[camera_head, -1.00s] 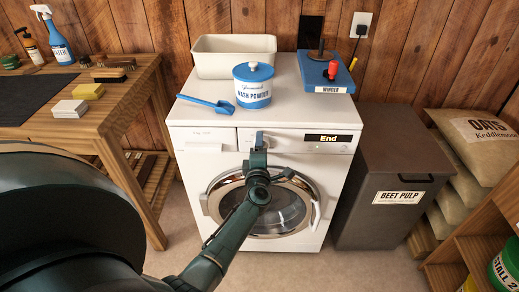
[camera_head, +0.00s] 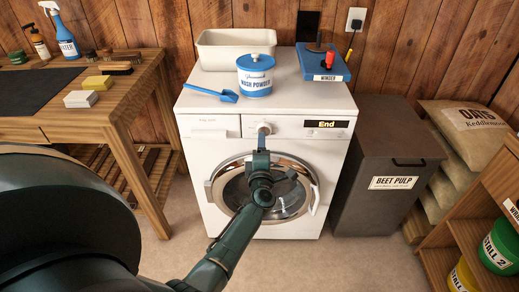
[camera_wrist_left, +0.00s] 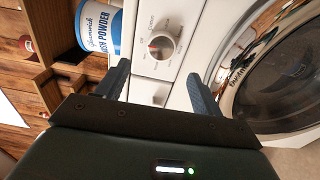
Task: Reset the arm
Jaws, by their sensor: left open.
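My left arm reaches across the head view to the front of a white washing machine (camera_head: 195,128). Its left gripper (camera_head: 262,139) is just in front of the machine's control dial (camera_head: 265,127). In the left wrist view the left gripper (camera_wrist_left: 158,72) has its two dark fingers spread, with nothing between them. The dial (camera_wrist_left: 162,45) shows beyond the fingertips, apart from them. The machine's display (camera_head: 326,124) reads "End". The round door (camera_head: 234,182) looks closed, partly hidden by my arm. My right gripper is not in view.
On the machine stand a cream tub (camera_head: 212,54), a wash powder tin (camera_head: 256,84), a blue scoop (camera_head: 227,96) and a blue winder box (camera_head: 322,66). A wooden bench (camera_head: 128,93) is at left. A beet pulp bin (camera_head: 388,150), oats sacks (camera_head: 468,130) and a shelf (camera_head: 490,197) are at right.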

